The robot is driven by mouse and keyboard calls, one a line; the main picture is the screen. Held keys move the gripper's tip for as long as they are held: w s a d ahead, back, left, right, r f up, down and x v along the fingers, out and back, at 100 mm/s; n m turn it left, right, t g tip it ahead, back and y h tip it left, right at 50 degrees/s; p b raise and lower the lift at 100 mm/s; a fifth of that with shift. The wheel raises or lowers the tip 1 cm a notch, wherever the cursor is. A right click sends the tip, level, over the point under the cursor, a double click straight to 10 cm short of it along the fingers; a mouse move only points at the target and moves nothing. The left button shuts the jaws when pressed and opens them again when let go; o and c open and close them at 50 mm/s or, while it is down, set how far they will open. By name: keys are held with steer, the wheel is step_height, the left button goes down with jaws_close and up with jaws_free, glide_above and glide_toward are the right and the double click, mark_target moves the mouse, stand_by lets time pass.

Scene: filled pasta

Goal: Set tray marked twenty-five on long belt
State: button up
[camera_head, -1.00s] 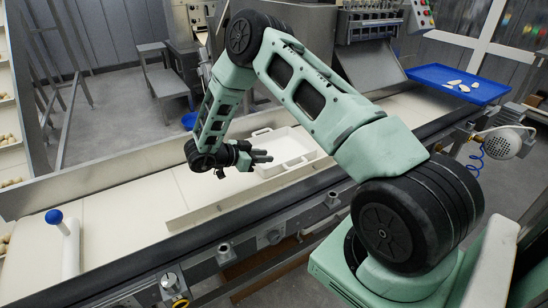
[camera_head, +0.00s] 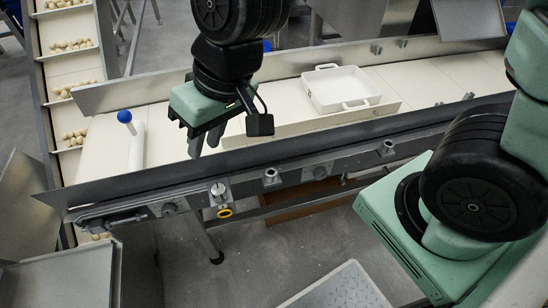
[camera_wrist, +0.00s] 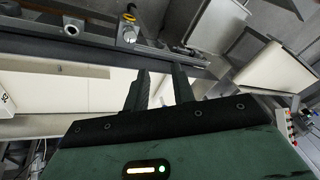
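A white tray (camera_head: 338,104) with two end handles sits on the long pale belt (camera_head: 440,82); no number can be read on it. My gripper (camera_head: 207,142) points down over the belt, left of the tray and apart from it. In the wrist view its two dark fingers (camera_wrist: 160,92) are spread with nothing between them, so it is open and empty.
A white post with a blue knob (camera_head: 125,116) stands on the belt's left part. A low guide (camera_head: 300,124) runs along the belt in front of the tray. An inclined conveyor (camera_head: 75,65) carries pasta at left. A grey crate (camera_head: 345,290) is at the bottom.

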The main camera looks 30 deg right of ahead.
steer(key=s+d+n+g+h, duration=0.2)
steer(key=s+d, duration=0.4)
steer(key=s, duration=0.3)
steer(key=shift+s+d+r+n+h, duration=0.15)
steer(key=shift+s+d+n+h, duration=0.15)
steer(key=shift+n+h, duration=0.3)
steer(key=shift+w, duration=0.1)
step_height(320, 180, up, 7)
steer(key=p, duration=0.6)
steer(key=shift+f+p, duration=0.2)
steer(key=shift+p, duration=0.1)
